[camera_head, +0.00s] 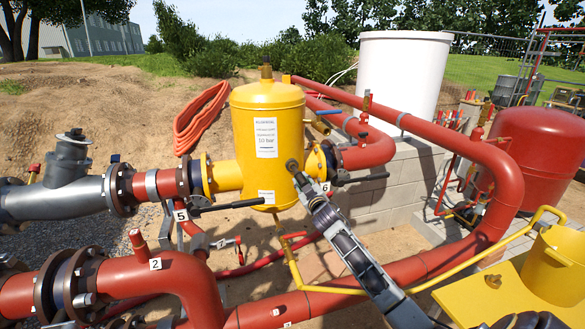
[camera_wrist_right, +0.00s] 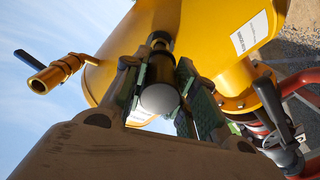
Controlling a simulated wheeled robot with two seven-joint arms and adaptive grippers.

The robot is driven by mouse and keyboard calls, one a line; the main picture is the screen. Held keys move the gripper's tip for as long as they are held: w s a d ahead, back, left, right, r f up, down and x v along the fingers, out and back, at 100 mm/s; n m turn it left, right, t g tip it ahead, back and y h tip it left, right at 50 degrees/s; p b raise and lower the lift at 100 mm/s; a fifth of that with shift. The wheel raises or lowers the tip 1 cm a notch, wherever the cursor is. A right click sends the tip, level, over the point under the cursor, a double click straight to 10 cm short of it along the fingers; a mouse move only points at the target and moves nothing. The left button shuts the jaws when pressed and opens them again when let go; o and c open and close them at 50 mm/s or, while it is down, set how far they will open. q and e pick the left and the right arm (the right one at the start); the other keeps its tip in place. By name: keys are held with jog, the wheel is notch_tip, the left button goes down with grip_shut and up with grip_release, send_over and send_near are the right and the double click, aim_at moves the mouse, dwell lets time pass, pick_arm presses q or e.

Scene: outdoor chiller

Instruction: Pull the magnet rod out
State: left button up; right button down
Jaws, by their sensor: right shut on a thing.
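The yellow tank (camera_head: 243,125) stands upright among the pipes in the head view and fills much of the wrist view (camera_wrist_right: 205,40). The magnet rod's grey, rounded end (camera_wrist_right: 160,97) sticks out low on the tank's side. In the head view this end (camera_head: 292,165) shows small at the tank's right edge. My right gripper (camera_head: 297,175) reaches up to it from the lower right. In the wrist view its green-padded fingers stand on both sides of the rod's end, shut on it. How deep the rod sits is hidden. My left gripper is not in view.
A brass valve with a blue handle (camera_head: 328,112) juts from the tank's right side. A black lever (camera_head: 228,204) lies below left. Red pipes (camera_head: 440,265) run below and right of my arm. A yellow table (camera_head: 490,295) stands at lower right.

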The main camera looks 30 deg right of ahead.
jog(key=shift+v, duration=1)
jog(key=shift+r, duration=0.1)
jog(key=c, duration=1.8)
grip_release()
grip_shut()
